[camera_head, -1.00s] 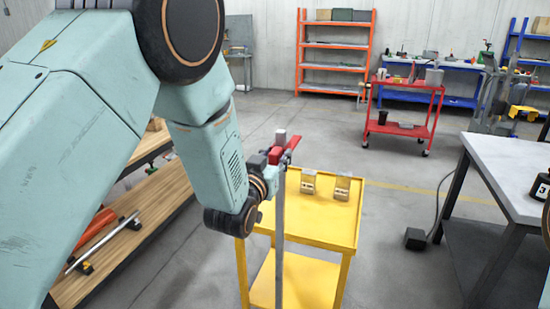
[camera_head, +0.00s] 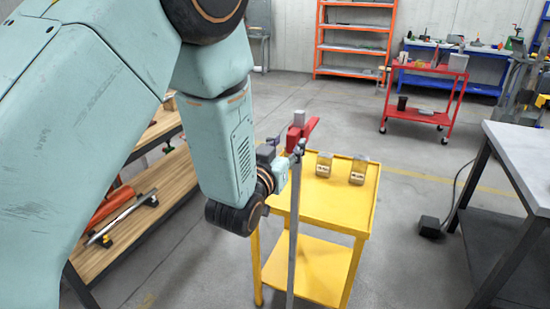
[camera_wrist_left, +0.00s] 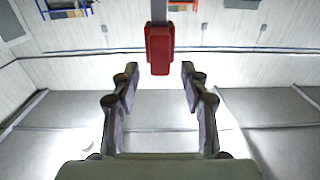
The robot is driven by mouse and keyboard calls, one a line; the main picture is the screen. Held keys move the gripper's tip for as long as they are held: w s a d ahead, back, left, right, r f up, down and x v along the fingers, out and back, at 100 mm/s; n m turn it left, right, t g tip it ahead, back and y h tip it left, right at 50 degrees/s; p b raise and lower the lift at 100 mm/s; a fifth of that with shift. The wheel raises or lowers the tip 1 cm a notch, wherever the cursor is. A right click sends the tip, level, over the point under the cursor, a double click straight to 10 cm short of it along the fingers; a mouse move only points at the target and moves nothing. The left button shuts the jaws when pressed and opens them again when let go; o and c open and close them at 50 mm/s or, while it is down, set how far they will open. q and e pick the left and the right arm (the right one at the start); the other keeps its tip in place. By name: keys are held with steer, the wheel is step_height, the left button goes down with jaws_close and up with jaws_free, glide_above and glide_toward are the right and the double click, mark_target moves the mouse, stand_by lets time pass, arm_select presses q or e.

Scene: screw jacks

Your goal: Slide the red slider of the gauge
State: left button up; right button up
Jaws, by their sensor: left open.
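The gauge is a thin grey upright post (camera_head: 293,235) with a red slider (camera_head: 300,132) near its top end, in front of the yellow cart in the head view. In the left wrist view the red slider (camera_wrist_left: 159,48) hangs on a grey bar, centred just above the gap between the fingertips. My left gripper (camera_head: 284,158) is close beside the slider on its left, partly hidden by its own wrist. In the left wrist view my left gripper (camera_wrist_left: 158,80) is open with nothing between its fingers. My right gripper is not in view.
A yellow cart (camera_head: 330,208) carries two small brass-coloured blocks (camera_head: 324,165) (camera_head: 358,170). A wooden shelf bench (camera_head: 165,180) stands at the left. A grey-topped table (camera_head: 520,150) stands at the right. A red cart (camera_head: 420,115) is farther back, with clear floor between.

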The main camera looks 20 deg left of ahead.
arm_select(q)
steer(key=s, duration=0.7)
steer(key=shift+s, duration=0.25)
steer(key=shift+a, duration=0.1)
steer(key=s+a+f+g+y, duration=0.1)
steer(key=s+f+g, duration=0.4)
steer(key=f, duration=0.5)
steer(key=s+a+f+g, duration=0.1)
steer(key=s+f+g, duration=0.3)
steer(key=f, duration=0.7)
steer(key=s+f+g+b, duration=0.1)
steer(key=s+f+g, duration=0.3)
steer(key=s+f, duration=0.4)
steer(key=s+a+f+g+b, duration=0.1)
steer(key=s+f+g, duration=0.4)
steer(key=s, duration=1.2)
step_height(320, 180, down, 4)
steer(key=shift+r+n+b, duration=0.15)
steer(key=shift+n+b, duration=0.15)
steer(key=shift+n, duration=0.1)
